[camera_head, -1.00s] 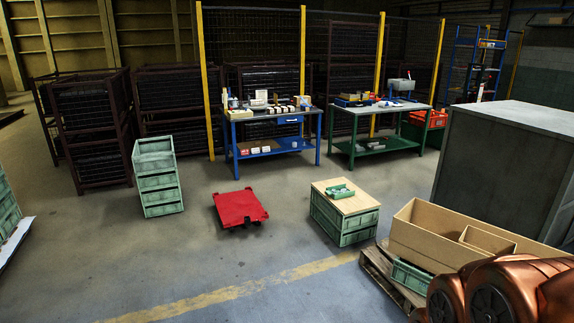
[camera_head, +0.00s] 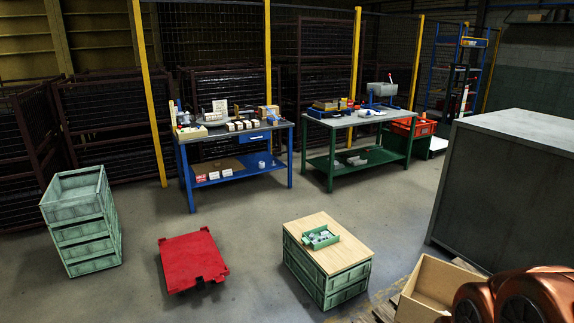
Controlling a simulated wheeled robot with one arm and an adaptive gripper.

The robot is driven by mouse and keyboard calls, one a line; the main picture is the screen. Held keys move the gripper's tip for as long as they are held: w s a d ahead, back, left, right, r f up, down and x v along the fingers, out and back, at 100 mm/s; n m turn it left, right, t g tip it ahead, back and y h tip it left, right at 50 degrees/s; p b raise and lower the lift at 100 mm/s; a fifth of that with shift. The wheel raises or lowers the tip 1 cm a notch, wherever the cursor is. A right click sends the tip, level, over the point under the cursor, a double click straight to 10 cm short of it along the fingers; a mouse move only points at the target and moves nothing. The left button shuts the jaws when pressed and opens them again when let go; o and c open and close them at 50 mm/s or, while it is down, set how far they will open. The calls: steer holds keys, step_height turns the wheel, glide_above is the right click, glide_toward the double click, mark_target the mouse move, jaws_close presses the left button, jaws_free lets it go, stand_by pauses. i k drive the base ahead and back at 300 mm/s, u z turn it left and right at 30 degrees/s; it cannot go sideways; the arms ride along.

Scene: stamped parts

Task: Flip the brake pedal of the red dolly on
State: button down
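The red dolly (camera_head: 191,262) stands on the concrete floor at the lower left of the head view, between the stacked green crates and the wood-topped green crates. Its flat red top is empty and dark parts show under its edges. I cannot make out the brake pedal or its position at this size. Copper-coloured links of my arm show at the lower right corner. My gripper is not in the picture.
Stacked green crates (camera_head: 83,222) stand left of the dolly. Green crates with a wooden top (camera_head: 328,262) stand to its right, a small green tray (camera_head: 320,237) on top. Behind are a blue workbench (camera_head: 235,152) and a green workbench (camera_head: 356,140). A cardboard box (camera_head: 432,283) is at lower right.

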mark_target(220, 278)
steer(key=u, duration=0.25)
steer(key=i, duration=1.95)
steer(key=u, duration=1.35)
steer(key=i, duration=1.5)
steer(key=u, duration=0.75)
